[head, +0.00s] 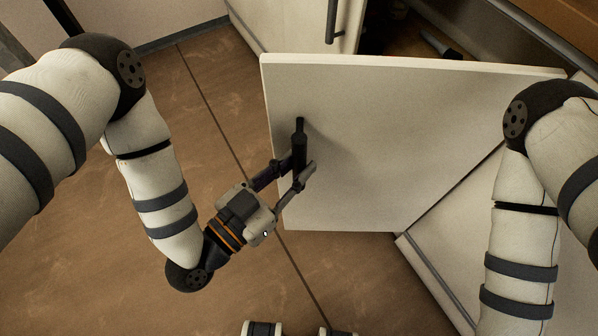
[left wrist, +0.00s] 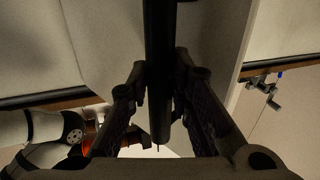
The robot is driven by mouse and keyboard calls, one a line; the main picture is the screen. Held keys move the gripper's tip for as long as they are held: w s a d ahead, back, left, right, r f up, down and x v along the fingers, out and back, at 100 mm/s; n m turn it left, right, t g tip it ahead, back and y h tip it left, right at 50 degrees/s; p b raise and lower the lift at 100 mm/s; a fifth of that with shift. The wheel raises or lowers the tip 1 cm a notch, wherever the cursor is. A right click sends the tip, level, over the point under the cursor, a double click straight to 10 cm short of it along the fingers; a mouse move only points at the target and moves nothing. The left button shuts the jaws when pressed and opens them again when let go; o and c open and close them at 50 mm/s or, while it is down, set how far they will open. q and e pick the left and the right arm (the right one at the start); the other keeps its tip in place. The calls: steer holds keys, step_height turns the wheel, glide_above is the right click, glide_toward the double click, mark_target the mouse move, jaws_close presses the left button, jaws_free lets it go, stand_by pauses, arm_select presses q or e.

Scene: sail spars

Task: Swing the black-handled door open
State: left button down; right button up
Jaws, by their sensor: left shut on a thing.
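The white door (head: 390,115) stands swung well out from the cabinet, its flat face and black bar handle (head: 299,140) toward my left arm. My left gripper (head: 297,172) is shut on the lower part of that handle. In the left wrist view the handle (left wrist: 159,50) runs down between the two fingers (left wrist: 161,90), one on each side.
Behind the door's top edge the cabinet interior (head: 400,40) is open, with a dark object (head: 440,44) inside. A neighbouring white front (head: 285,18) has another black handle (head: 332,20). Brown floor (head: 110,250) is clear to the left of the door.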

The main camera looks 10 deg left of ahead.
arm_select(q)
steer(key=s+d+p, duration=0.3)
steer(key=s, duration=0.5)
steer(key=shift+r, duration=0.15)
steer(key=c, duration=1.4)
jaws_free()
steer(key=shift+a, duration=0.15)
arm_select(e)
steer(key=shift+t, duration=0.6)
steer(key=w+r, duration=0.3)
steer(key=shift+r, duration=0.25)
arm_select(q)
steer(key=shift+o, duration=0.2)
steer(key=shift+s, duration=0.1)
